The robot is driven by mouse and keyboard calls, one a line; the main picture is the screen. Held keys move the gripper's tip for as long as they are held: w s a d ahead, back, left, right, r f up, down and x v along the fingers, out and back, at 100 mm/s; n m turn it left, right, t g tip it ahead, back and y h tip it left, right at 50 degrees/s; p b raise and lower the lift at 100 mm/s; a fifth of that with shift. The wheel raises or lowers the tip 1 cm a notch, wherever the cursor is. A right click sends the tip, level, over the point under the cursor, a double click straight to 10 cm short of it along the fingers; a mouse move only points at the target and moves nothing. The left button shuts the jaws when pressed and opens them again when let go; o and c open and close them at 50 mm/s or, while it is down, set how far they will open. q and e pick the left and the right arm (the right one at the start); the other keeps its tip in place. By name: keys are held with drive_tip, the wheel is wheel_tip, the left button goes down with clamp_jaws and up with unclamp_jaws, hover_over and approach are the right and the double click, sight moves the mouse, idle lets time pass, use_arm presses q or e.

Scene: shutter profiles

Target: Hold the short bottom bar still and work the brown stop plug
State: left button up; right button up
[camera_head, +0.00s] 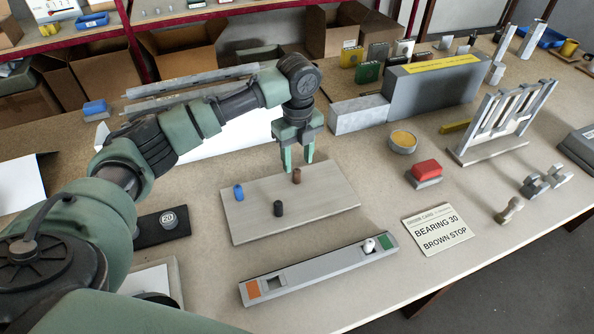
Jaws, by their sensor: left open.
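The short bottom bar (325,266) lies on the bench in front, a long grey channel with an orange patch at its left end and a green patch at its right. A small white round piece (369,245) sits near its green end, and a dark square opening shows near the orange end. The brown stop plug (297,176) stands upright on a pale board (325,205). My left gripper (297,163) is open and empty, its fingers pointing down just above or around the brown plug; I cannot tell which. My right gripper is out of view.
A blue plug (238,192) and a black plug (278,208) stand on the same board. A card (438,228) reads "BEARING 30 BROWN STOP". A red block (426,168), a round tin (403,141) and a white rack (505,115) stand to the right.

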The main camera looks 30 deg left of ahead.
sight(297, 170)
use_arm(q)
wheel_tip(297, 170, down, 5)
drive_tip(key=shift+s+a+r+p, duration=0.1)
drive_tip(key=shift+p, duration=0.5)
clamp_jaws()
